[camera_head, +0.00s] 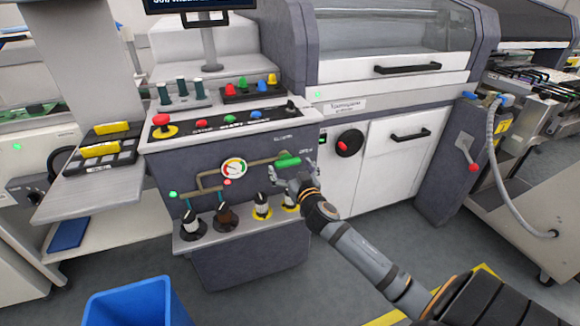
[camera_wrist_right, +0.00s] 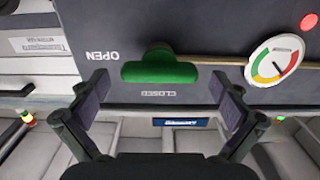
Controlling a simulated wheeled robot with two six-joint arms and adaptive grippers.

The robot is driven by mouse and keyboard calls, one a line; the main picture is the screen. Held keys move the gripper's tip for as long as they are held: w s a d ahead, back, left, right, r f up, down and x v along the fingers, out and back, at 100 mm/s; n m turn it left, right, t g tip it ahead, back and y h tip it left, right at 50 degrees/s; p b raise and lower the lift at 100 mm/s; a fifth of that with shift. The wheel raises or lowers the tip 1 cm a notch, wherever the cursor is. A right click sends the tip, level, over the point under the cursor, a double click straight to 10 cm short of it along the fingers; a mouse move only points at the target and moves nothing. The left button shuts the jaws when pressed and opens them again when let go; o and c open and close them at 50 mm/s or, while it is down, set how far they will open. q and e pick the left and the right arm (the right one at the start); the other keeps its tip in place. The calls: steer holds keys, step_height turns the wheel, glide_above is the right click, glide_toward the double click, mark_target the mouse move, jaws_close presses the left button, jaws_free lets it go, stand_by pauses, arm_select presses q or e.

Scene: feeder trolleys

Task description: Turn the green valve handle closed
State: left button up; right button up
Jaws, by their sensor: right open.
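The green valve handle (camera_head: 287,160) sits on the grey front panel at the right end of a brown pipe in the head view. In the right wrist view the handle (camera_wrist_right: 160,70) is a rounded bar lying crosswise, in line with the pipe. The upside-down word OPEN is at its upper left and CLOSED just below it. My right gripper (camera_head: 293,172) is at the panel just below the handle. In the wrist view the gripper (camera_wrist_right: 159,88) is open, with its fingers apart on either side of the handle and nothing between their pads. My left gripper is out of view.
A round gauge (camera_head: 234,168) is left of the handle. Several knobs stand on a ledge (camera_head: 215,240) below. A red-and-black rotary switch (camera_head: 349,143) is to the right. A blue bin (camera_head: 130,304) stands on the floor at front left.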

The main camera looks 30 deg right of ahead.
steer(key=c, duration=1.1)
